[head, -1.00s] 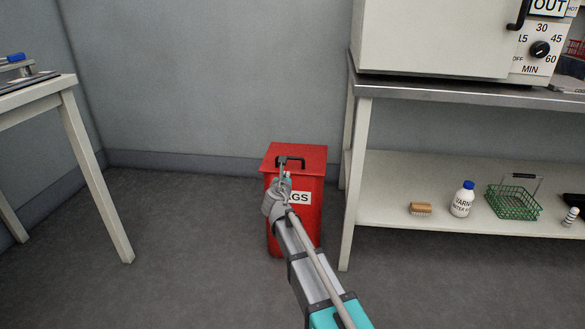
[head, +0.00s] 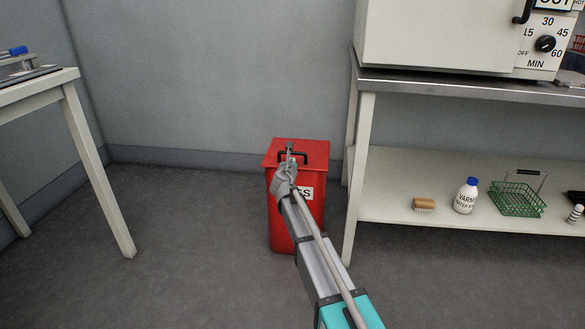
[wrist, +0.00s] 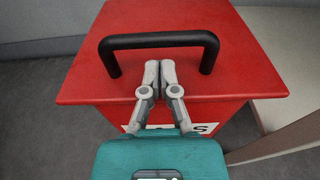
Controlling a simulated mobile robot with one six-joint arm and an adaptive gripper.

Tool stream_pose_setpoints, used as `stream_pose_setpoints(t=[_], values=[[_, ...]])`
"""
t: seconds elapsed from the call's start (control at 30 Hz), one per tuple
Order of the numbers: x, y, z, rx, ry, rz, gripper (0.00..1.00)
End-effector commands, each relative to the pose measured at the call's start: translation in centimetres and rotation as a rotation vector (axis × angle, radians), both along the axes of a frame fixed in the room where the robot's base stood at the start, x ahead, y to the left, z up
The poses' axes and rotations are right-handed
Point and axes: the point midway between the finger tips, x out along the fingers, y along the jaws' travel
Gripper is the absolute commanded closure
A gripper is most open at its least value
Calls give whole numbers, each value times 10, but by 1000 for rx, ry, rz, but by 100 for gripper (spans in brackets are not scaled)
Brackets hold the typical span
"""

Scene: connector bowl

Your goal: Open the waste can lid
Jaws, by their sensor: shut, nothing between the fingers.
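My gripper (wrist: 159,68) is shut and empty. Its fingertips are over the front part of the lid, just below the handle bar in the wrist view. I cannot tell whether they touch the lid.
A workbench with a lower shelf (head: 400,190) stands close on the can's right, its leg (head: 359,180) beside it. A table (head: 40,90) stands at left; floor between is clear.

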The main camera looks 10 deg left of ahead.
Motion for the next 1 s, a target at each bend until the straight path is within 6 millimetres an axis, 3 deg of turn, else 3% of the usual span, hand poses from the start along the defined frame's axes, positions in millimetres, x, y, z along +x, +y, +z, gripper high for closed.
stream_pose_setpoints(t=[0.2, 0.57, 0.6, 0.7, 1.0], values=[[17, -1, -3, 0, 0, 0, 100], [19, -1, -3, 0, 0, 0, 100], [17, -16, -3, 0, -1, -1, 100], [18, -3, -2, -1, 0, 3, 100], [17, 9, 5, 1, 20, 8, 100]])
